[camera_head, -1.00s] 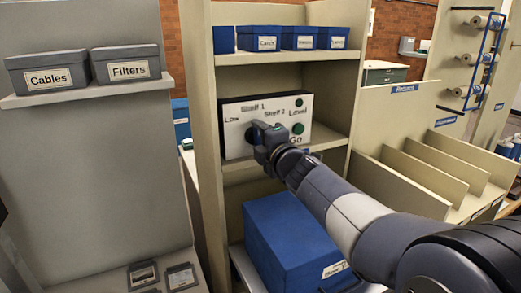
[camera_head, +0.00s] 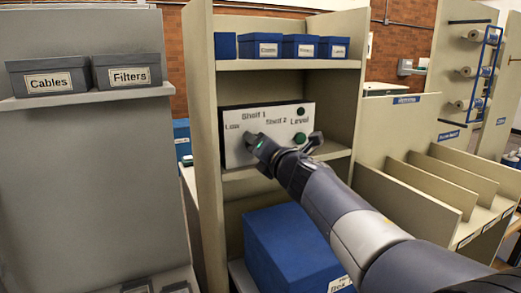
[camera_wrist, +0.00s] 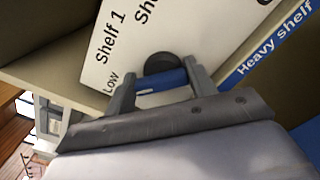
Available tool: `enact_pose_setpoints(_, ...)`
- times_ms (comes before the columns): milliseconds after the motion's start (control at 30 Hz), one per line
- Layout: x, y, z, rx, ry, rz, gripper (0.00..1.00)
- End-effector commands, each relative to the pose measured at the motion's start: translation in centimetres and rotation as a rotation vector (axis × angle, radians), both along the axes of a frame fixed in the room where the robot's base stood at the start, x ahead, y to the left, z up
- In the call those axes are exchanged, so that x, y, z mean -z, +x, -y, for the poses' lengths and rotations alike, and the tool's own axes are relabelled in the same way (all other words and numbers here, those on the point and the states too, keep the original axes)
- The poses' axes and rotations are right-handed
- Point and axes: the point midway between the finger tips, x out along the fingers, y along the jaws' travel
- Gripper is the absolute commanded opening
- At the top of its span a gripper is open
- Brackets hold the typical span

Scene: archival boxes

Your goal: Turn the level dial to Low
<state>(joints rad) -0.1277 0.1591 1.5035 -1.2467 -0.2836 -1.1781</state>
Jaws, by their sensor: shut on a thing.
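The white control panel (camera_head: 240,150) stands on the middle shelf in the head view, with the words Low, Shelf 1, Shelf 2 and Level. My gripper (camera_head: 254,144) reaches the panel's lower left, under Low and Shelf 1, and hides most of the level dial. In the wrist view the dial (camera_wrist: 160,62) is a dark round knob, with a blue bar (camera_wrist: 162,81) bearing a small white mark in front of it. The fingers of my gripper (camera_wrist: 163,88) are on either side of this bar, closed on the dial. I cannot tell which label the dial points at.
Two green buttons (camera_head: 300,139) are on the panel's right side. Blue boxes (camera_head: 262,45) sit on the shelf above, and a large blue box (camera_head: 290,250) is below my arm. The shelf's side wall (camera_head: 203,130) stands close on the left. Slotted dividers (camera_head: 430,185) are at right.

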Motion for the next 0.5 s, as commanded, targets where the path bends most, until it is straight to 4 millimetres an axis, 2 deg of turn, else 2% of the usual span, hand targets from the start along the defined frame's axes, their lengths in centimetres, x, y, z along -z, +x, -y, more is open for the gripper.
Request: enact_pose_setpoints(500,0.19,0.00,-0.06,0.000,-0.047,0.016,0.30)
